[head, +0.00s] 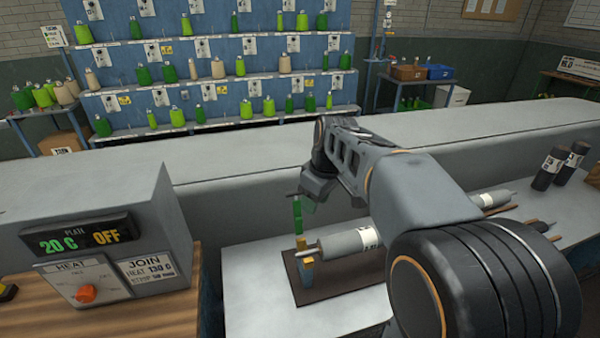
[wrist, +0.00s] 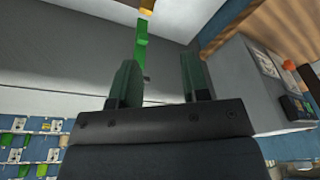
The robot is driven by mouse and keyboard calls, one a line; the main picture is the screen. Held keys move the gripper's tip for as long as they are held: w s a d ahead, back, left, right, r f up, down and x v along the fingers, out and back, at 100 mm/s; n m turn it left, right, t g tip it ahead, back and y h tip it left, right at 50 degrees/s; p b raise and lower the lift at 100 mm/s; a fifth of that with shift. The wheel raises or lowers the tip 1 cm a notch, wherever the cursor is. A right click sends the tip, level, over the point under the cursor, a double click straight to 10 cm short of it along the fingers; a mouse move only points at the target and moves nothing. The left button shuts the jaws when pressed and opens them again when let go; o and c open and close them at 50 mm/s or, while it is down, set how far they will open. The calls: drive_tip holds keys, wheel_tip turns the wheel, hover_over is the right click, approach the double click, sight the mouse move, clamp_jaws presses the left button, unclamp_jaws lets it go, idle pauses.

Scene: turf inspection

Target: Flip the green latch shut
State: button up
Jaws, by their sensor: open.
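The green latch (head: 298,220) stands upright as a narrow bar above a yellow block (head: 301,243) at the left end of a white labelled roll. In the wrist view, the bright green latch (wrist: 141,42) runs from a yellow piece (wrist: 149,5) at the top edge down towards the space between my fingers. My gripper (wrist: 159,68) is open, its two dark green fingers apart. The latch's lower part in that view lies close to the left finger; I cannot tell whether they touch. In the head view, my wrist partly hides the gripper, just above the latch.
The white roll (head: 350,243) lies on a dark base plate (head: 335,290) on the grey bench. A heater box (head: 95,235) stands at left. A grey ledge (head: 240,155) runs behind; shelves of green and tan spools stand beyond.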

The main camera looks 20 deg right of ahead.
drive_tip(key=w+d+r+n+g+y+p, duration=0.1)
drive_tip(key=w+d+r+n+y+p, duration=0.15)
drive_tip(key=w+n, duration=0.35)
drive_tip(key=w+d+r+n+g+y+p, duration=0.1)
drive_tip(key=w+d+r+n+p, duration=0.2)
drive_tip(key=w+n, duration=0.35)
drive_tip(key=shift+m+h, duration=0.25)
drive_tip(key=shift+m, duration=0.7)
drive_tip(key=x, duration=0.4)
drive_tip(key=w+p+x, duration=0.1)
drive_tip(key=x, duration=0.7)
drive_tip(key=shift+w+a+f, duration=0.15)
drive_tip(key=shift+a+f, duration=0.1)
drive_tip(key=shift+f, duration=0.1)
clamp_jaws()
